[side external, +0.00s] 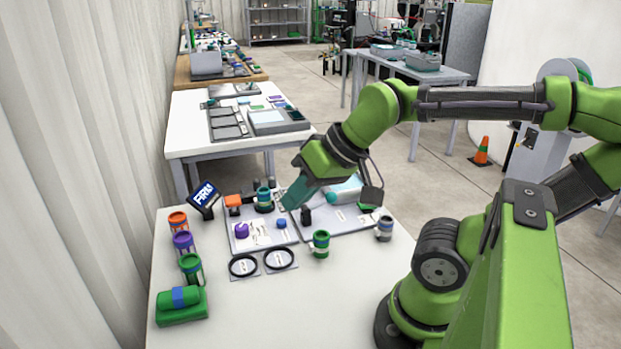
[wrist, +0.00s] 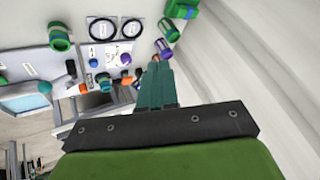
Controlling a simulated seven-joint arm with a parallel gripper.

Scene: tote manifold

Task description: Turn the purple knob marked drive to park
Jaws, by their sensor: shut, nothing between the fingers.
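The purple knob (side external: 242,230) sits on the left pale panel (side external: 262,243) on the white table in the side external view. It also shows in the wrist view (wrist: 126,58). The white markings beside it are too small to read, so its setting cannot be told. My gripper (side external: 288,204) has teal fingers pointing down over the back part of the panels, right of and behind the knob, and apart from it. In the wrist view my gripper (wrist: 158,66) shows its fingers together and empty, with the knob just left of their tips.
A blue knob (side external: 281,223) is on the same panel. Behind stand an orange block (side external: 232,201) and a green-blue canister (side external: 264,199). Two black rings (side external: 243,265) lie in front. Several canisters line the table's left (side external: 183,242).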

